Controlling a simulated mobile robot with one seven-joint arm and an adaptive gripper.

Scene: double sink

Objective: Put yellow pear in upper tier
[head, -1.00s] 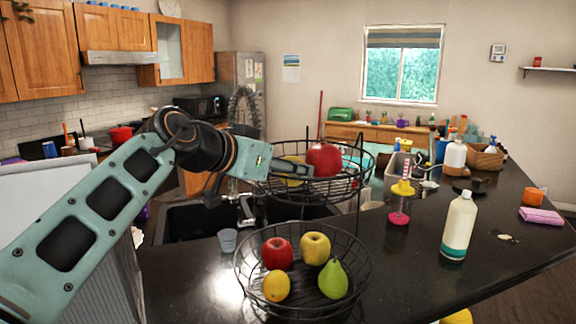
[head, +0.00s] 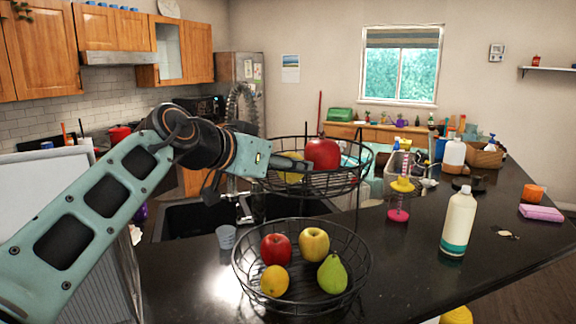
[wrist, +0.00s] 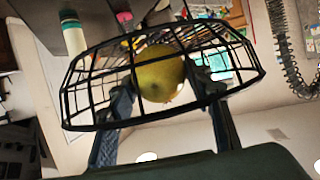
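The yellow pear (head: 291,167) is in the wire upper tier (head: 345,188), at its left side beside a large red fruit (head: 322,153). My gripper (head: 293,178) reaches in from the left over the tier's rim. In the wrist view the pear (wrist: 160,76) shows end-on between my two spread fingers (wrist: 165,92). The fingers look apart, with the pear at their tips; any light contact on its right side is hard to tell. In the head view, part of the pear is hidden by the finger and wires.
The lower tier (head: 240,280) holds a red apple (head: 276,248), a yellow apple (head: 314,243), a lemon (head: 275,281) and a green pear (head: 332,274). A white bottle (head: 458,222) and a pink-based dispenser (head: 398,213) stand right on the dark counter. The sink is behind.

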